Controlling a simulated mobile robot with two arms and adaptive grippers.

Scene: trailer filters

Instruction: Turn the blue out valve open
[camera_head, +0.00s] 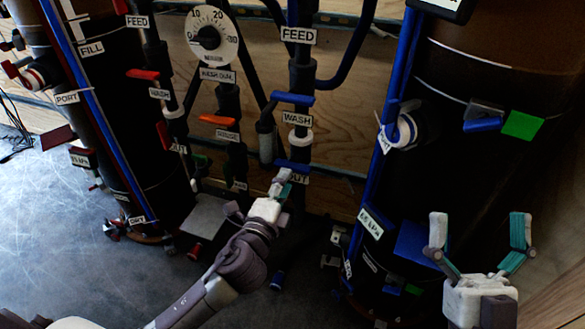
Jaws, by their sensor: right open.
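The blue out valve handle (294,166) sits low on the middle dark pipe, just above a white OUT label (299,178). The handle lies crosswise to the pipe, sloping slightly down to the right. My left gripper (284,178) is right at the handle's lower left side and partly covers the label. Its fingers are seen nearly edge-on, so I cannot tell whether they touch the handle or how far they are parted. My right gripper (480,245) is open and empty at the lower right, in front of the right black tank and well away from the valve.
A blue wash valve handle (293,98) is higher on the same pipe. Red (143,74) and orange (218,120) handles are on pipes to the left. A round wash dial (208,36) is above. Black tanks (115,120) (470,140) stand on both sides. Grey floor (60,230) is open at lower left.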

